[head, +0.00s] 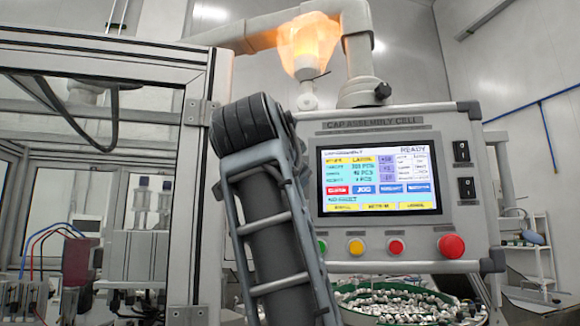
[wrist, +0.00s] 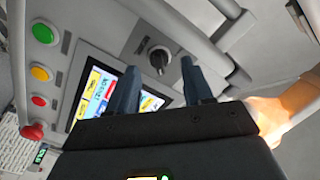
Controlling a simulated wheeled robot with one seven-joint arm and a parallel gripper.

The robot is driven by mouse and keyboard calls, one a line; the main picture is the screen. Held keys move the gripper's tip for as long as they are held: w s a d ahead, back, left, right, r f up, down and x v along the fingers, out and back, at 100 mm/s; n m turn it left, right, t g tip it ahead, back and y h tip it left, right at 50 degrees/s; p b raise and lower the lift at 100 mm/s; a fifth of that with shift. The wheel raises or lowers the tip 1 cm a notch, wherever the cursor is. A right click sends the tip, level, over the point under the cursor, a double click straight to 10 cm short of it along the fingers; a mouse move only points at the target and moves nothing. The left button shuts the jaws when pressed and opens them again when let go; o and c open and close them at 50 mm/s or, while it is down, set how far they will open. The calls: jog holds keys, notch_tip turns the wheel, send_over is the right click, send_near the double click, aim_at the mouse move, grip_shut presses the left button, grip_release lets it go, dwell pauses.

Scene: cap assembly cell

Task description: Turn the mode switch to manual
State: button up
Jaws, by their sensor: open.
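The mode switch (wrist: 158,57) is a black rotary knob on a round dark base, set in the grey control panel near the screen. In the wrist view its pointer ridge runs roughly up and down the picture, tilted slightly. Its position labels are not readable. My gripper (wrist: 159,68) is open and empty, with one dark finger to each side of the knob in that picture. The fingertips appear apart from the knob; the exact gap in depth cannot be told. In the head view my arm hides the switch and my gripper.
The control panel (head: 310,128) carries a lit screen (head: 380,175), two black rocker switches (head: 461,150) and a red emergency button (head: 451,246). A glowing orange beacon (head: 308,40) stands above. A framed machine enclosure (head: 203,150) is left; a bowl of caps (head: 405,303) lies below.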

jog(key=shift+x, duration=0.8)
jog(key=shift+c, duration=0.5)
grip_shut()
